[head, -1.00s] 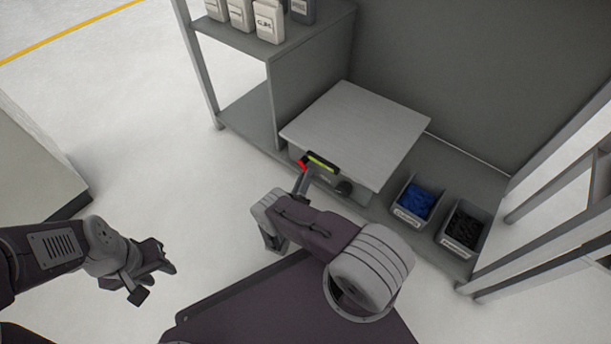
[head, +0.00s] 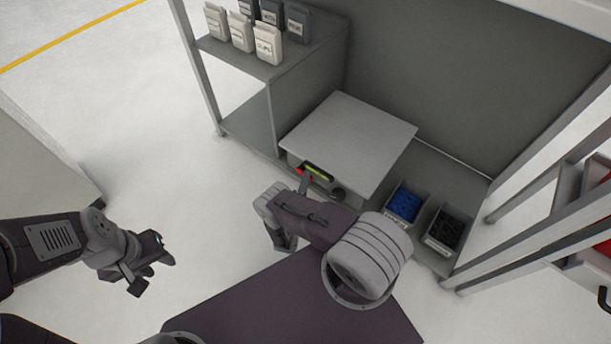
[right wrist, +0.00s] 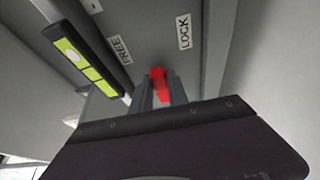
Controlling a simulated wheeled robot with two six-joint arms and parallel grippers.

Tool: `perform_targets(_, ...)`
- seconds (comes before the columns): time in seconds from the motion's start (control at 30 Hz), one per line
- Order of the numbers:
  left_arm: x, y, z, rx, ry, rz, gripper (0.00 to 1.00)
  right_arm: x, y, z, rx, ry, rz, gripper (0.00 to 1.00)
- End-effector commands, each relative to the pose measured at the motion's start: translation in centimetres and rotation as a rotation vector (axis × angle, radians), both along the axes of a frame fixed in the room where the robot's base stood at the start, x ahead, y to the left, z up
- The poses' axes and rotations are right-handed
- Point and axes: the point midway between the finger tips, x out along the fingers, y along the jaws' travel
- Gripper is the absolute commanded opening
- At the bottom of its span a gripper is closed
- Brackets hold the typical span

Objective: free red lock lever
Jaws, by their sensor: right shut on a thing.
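A grey box (head: 352,135) with a pale flat top stands on the low shelf. Its front has a black bar with a yellow-green strip (head: 318,172), also seen in the right wrist view (right wrist: 82,62). The red lever (right wrist: 158,74) sits below the printed labels FREE (right wrist: 119,48) and LOCK (right wrist: 184,32). My right gripper (right wrist: 159,92) is shut on the red lever, its fingers covering part of it. In the head view, red (head: 300,171) shows beside my right gripper (head: 305,182). My left gripper (head: 153,268) is open and empty over the floor.
A blue-filled bin (head: 404,204) and a black-filled bin (head: 446,229) stand right of the box. Rack posts rise at the right. The floor at left is clear.

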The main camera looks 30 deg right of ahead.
Motion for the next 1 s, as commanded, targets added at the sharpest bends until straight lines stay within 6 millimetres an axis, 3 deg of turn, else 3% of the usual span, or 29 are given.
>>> perform_targets(0.03,0.0,0.0,1.3,0.0,0.0,0.0,0.36,0.0,0.0,0.9,-0.016,0.041,0.002,0.0)
perform_targets(0.4,0.0,0.0,4.7,0.0,0.0,0.0,0.36,0.3,0.2,2.2,-0.149,0.361,0.002,0.0)
perform_targets(1.0,0.0,0.0,6.8,0.0,0.0,0.0,0.36,1.1,0.5,3.1,-0.296,0.718,0.002,0.0)
